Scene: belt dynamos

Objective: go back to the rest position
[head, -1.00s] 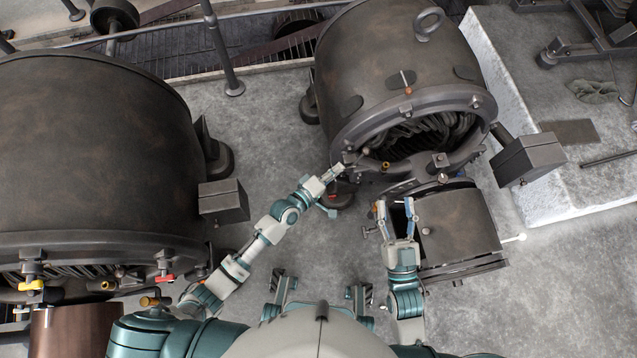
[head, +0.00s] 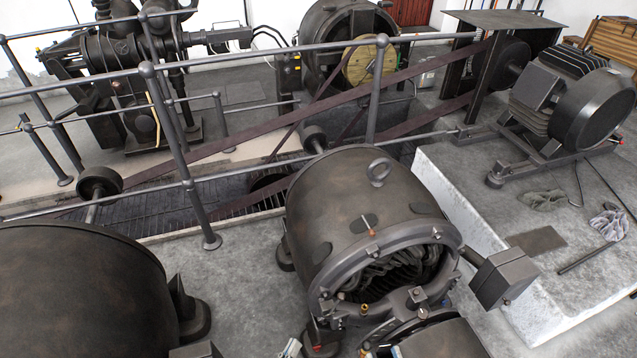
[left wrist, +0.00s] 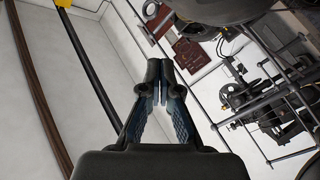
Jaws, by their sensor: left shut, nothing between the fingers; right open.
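The rest of both arms is out of the head view.
A large dark dynamo (head: 80,285) fills the lower left. A box on an arm (head: 503,275) juts from the middle dynamo's right. A pale plinth (head: 480,240) lies right of it. Railings (head: 205,215) and a belt pit are behind. Bare floor (head: 240,300) lies between the dynamos.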

